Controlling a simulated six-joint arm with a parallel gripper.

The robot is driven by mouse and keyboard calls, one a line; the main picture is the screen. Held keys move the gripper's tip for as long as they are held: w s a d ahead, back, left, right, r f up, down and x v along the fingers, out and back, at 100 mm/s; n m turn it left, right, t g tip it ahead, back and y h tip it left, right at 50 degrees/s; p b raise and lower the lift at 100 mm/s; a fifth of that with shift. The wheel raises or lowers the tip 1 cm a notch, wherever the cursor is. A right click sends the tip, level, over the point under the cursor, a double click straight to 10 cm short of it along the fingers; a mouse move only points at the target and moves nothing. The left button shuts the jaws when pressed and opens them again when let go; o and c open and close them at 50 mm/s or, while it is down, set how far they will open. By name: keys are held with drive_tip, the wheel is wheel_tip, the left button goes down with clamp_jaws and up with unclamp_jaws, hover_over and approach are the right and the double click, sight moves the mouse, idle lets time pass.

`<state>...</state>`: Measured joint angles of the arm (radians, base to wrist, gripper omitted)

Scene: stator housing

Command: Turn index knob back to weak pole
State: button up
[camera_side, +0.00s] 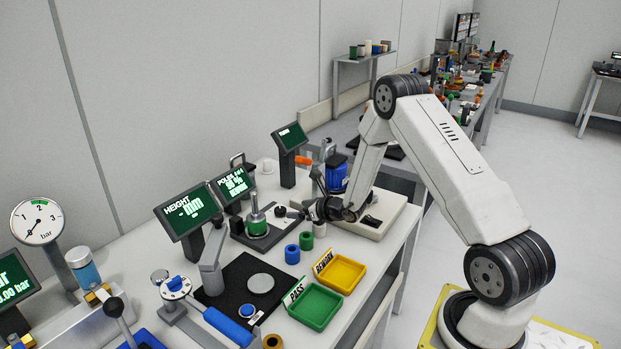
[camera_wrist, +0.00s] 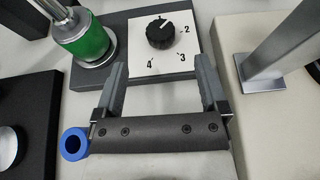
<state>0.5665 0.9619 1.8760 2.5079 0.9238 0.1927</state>
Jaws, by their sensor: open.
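The index knob (camera_wrist: 160,34) is black and round, on a white dial plate (camera_wrist: 150,62) with the figures 2, 3 and 4 visible. Its white pointer line points up and right in the wrist view, above the 2. A green stator housing (camera_wrist: 88,42) stands left of the dial; it also shows in the side view (camera_side: 257,224). My gripper (camera_wrist: 163,72) is open and empty, its fingers apart on either side of the dial plate's near part, with the knob ahead of the fingertips. In the side view my gripper (camera_side: 302,211) is right of the housing.
A POLES display (camera_side: 234,184) stands behind the housing. A green PASS tray (camera_side: 316,307) and a yellow REWORK tray (camera_side: 342,273) are nearer. A metal post (camera_wrist: 277,50) stands right of my gripper.

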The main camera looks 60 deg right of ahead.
sight(281, 209)
drive_tip(key=shift+x, duration=3.8)
clamp_jaws()
